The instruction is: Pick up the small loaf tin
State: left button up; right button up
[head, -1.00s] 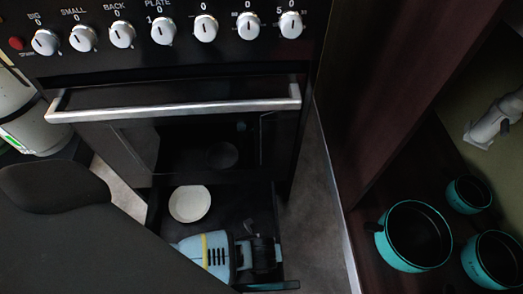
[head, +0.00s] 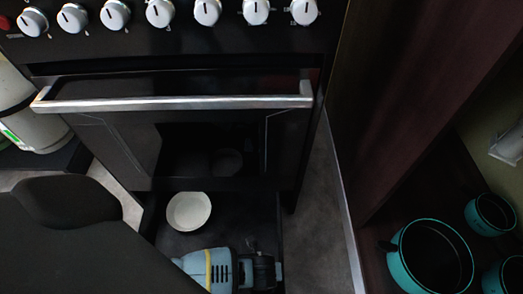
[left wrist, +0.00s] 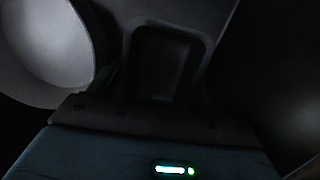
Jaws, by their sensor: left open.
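My left gripper (head: 262,272) reaches into the open drawer below the oven, at the bottom of the head view. It has a blue body with a yellow band and dark fingers, and it is open. I cannot make out the small loaf tin for certain. A dark rectangular shape with rounded corners (left wrist: 165,62) lies ahead of the wrist in the left wrist view; it could be the tin, but the picture is too dark to tell. My right gripper is not in view.
A white bowl (head: 188,211) lies in the drawer (head: 235,205), beyond the gripper; a pale round shape (left wrist: 50,45) fills the wrist view's upper left. The oven handle (head: 170,103) spans above. Teal pots (head: 402,262) stand in the cabinet at right.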

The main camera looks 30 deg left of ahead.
pick_arm(q)
jog(key=c, duration=0.7)
jog(key=shift+c, duration=0.4)
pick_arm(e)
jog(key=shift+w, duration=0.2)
pick_arm(q)
jog(key=shift+r, duration=0.15)
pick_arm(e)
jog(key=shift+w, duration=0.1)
pick_arm(q)
notch_tip(320, 180, up, 18)
jog(key=p, duration=1)
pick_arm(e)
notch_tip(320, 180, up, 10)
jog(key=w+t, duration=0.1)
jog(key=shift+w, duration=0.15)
